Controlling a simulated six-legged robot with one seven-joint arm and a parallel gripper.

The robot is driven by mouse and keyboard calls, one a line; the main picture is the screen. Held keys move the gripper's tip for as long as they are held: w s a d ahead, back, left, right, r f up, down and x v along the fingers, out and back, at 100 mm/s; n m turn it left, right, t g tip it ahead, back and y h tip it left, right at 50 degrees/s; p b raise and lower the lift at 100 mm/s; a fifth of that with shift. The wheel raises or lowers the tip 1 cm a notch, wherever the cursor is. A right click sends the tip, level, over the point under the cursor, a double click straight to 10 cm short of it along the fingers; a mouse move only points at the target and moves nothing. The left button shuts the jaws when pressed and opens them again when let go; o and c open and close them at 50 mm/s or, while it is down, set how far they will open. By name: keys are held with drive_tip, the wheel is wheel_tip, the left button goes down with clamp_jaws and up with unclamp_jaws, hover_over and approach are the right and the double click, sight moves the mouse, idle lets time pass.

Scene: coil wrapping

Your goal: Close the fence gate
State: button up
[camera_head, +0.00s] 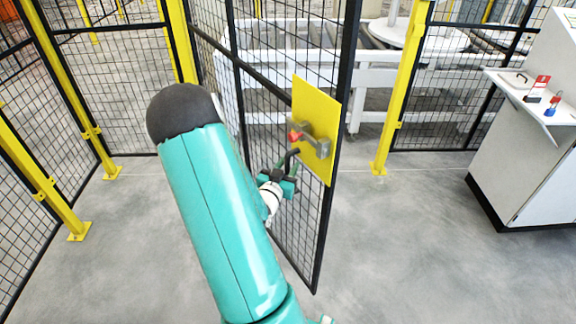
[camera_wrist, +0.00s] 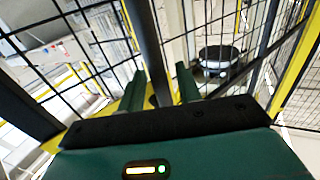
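The fence gate (camera_head: 260,105) is a black mesh panel standing ajar, swung out toward me. Its free edge is apart from the yellow post (camera_head: 400,90) on the right, leaving a gap. A yellow plate (camera_head: 312,112) on the gate carries a grey latch with a red part (camera_head: 295,136) and a dark handle (camera_head: 290,156). My gripper (camera_head: 284,172) is at the handle, just below and left of the plate. In the wrist view, the fingers (camera_wrist: 162,88) stand apart on either side of a dark bar (camera_wrist: 148,45), with a gap on the right. The bar seems to be the handle.
A white cabinet (camera_head: 525,160) with small red and blue padlocks stands at the right. Yellow-posted mesh fencing (camera_head: 75,100) runs along the left. White machinery (camera_head: 375,80) stands behind the opening. The grey floor (camera_head: 400,240) right of the gate is clear.

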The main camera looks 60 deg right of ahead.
clamp_jaws()
drive_tip(key=shift+s, duration=0.1)
